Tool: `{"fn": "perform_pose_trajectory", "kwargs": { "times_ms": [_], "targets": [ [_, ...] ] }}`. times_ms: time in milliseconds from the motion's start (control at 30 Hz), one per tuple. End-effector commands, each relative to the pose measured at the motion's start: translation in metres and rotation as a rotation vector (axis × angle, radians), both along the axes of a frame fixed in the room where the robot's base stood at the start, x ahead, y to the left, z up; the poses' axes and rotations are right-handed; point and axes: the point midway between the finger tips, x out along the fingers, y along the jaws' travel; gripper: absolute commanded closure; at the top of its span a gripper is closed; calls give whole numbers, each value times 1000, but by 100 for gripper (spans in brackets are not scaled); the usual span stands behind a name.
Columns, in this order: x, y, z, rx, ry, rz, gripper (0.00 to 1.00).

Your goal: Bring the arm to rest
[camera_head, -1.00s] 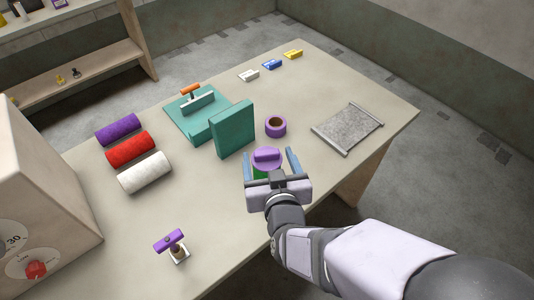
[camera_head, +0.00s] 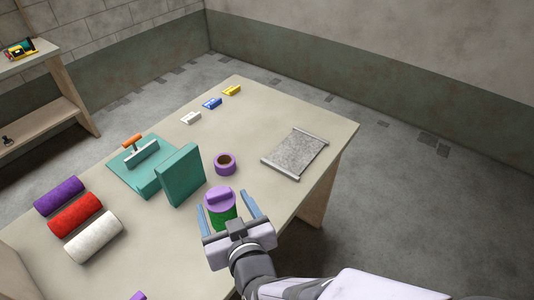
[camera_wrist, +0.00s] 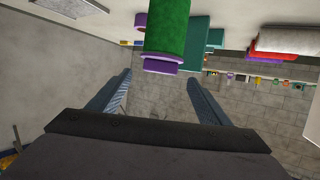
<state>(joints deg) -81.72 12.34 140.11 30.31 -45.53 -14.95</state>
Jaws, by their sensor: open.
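My gripper (camera_head: 226,210) is open and holds nothing. It is at the near right part of the table, close to a green cylinder (camera_head: 222,218) with a purple cap (camera_head: 219,198). In the head view the cylinder stands upright just ahead of or between the fingertips; the exact depth is hard to tell. In the wrist view, which is upside down, the two blue-grey fingers (camera_wrist: 158,82) are spread apart. The green cylinder (camera_wrist: 167,28) with its purple cap (camera_wrist: 160,64) shows beyond them, and the fingers seem about level with or above the cap.
A teal upright block (camera_head: 180,177) and a purple ring (camera_head: 225,164) stand beyond the cylinder. A grey felt panel (camera_head: 296,155) lies to the right. Purple (camera_head: 59,195), red (camera_head: 75,214) and white rolls (camera_head: 93,236) lie left.

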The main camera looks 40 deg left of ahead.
Motion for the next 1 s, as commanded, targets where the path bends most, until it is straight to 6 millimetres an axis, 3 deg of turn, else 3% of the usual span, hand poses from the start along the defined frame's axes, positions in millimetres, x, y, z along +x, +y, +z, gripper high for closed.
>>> {"fn": "perform_pose_trajectory", "kwargs": {
  "times_ms": [133,267,367,467,600,733,867,1000],
  "targets": [
    [9,-5,3,-12,1,-17,29],
    [36,-22,7,-58,7,-72,29],
    [66,-47,3,-115,37,-130,29],
    [96,-78,-15,-178,110,-192,29],
    [130,-138,-43,-272,258,-292,29],
    [148,-203,-65,-357,408,-397,29],
    [150,-274,-83,-436,565,-513,29],
    [136,-345,-97,-509,735,-639,29]
  ]
}}
